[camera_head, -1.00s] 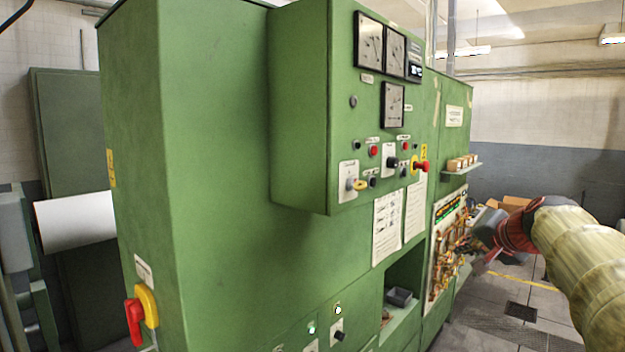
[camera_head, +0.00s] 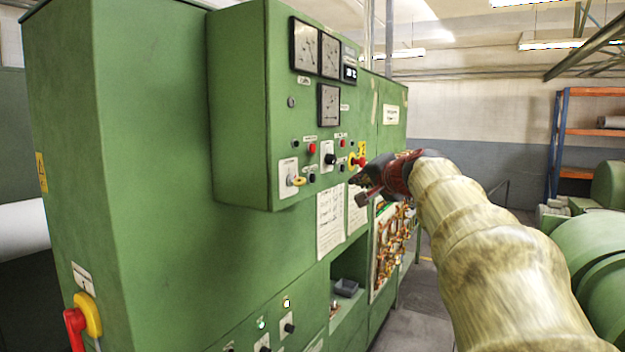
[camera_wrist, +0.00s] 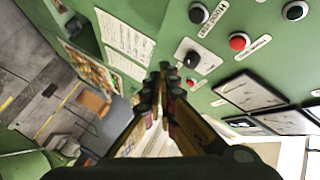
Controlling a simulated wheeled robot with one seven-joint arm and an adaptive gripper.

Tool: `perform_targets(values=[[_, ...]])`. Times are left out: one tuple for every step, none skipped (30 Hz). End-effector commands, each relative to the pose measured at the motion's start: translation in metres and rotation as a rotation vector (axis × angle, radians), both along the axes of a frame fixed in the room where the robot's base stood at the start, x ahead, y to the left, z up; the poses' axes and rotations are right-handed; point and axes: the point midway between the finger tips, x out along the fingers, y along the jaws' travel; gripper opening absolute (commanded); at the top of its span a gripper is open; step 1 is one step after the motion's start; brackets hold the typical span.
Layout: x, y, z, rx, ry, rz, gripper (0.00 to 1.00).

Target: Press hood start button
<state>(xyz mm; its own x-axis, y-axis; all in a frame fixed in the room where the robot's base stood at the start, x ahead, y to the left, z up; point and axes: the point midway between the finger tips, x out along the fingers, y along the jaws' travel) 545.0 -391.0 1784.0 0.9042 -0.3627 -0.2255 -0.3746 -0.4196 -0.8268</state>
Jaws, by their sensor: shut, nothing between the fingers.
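In the head view, red buttons (camera_head: 311,148) and a black selector knob (camera_head: 330,158) sit below the gauges. A red emergency stop (camera_head: 358,162) on yellow is close to my gripper (camera_head: 363,189). My gripper is shut and empty, in front of the box's lower right. In the wrist view, my fingertips (camera_wrist: 164,73) appear just beside a black knob (camera_wrist: 192,60), with a red button (camera_wrist: 239,41) and a black button (camera_wrist: 198,13) beyond; contact is unclear.
A yellow-handled switch (camera_head: 297,181) is on the box's lower left. Paper sheets (camera_head: 330,222) hang below it. A recess (camera_head: 348,270) and an open wiring panel (camera_head: 390,240) lie lower. A green machine (camera_head: 590,250) stands at right. The aisle floor (camera_head: 415,320) looks clear.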

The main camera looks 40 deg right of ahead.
Motion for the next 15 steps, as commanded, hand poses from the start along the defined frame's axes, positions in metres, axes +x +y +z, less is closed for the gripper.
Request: perform_targets(values=[[0.002, 0.001, 0.001, 0.001, 0.001, 0.002, 0.00], [0.004, 0.002, 0.001, 0.001, 0.001, 0.002, 0.00], [0.007, 0.003, 0.002, 0.001, 0.001, 0.002, 0.00], [0.010, 0.004, 0.002, 0.001, 0.001, 0.002, 0.00], [0.012, 0.005, 0.002, 0.001, 0.001, 0.002, 0.00], [0.017, 0.007, 0.003, 0.001, 0.001, 0.002, 0.00], [0.020, 0.009, 0.003, 0.001, 0.001, 0.002, 0.00], [0.024, 0.011, 0.003, 0.001, 0.002, 0.003, 0.00], [0.029, 0.013, 0.003, 0.001, 0.002, 0.003, 0.00], [0.033, 0.014, 0.003, 0.002, 0.003, 0.003, 0.00], [0.037, 0.016, 0.003, 0.002, 0.002, 0.004, 0.00], [0.042, 0.017, 0.003, 0.001, 0.001, 0.002, 0.00], [0.045, 0.019, 0.003, 0.001, 0.002, 0.003, 0.00], [0.049, 0.021, 0.004, 0.000, 0.002, 0.003, 0.00], [0.053, 0.023, 0.004, 0.000, 0.001, 0.002, 0.00]])
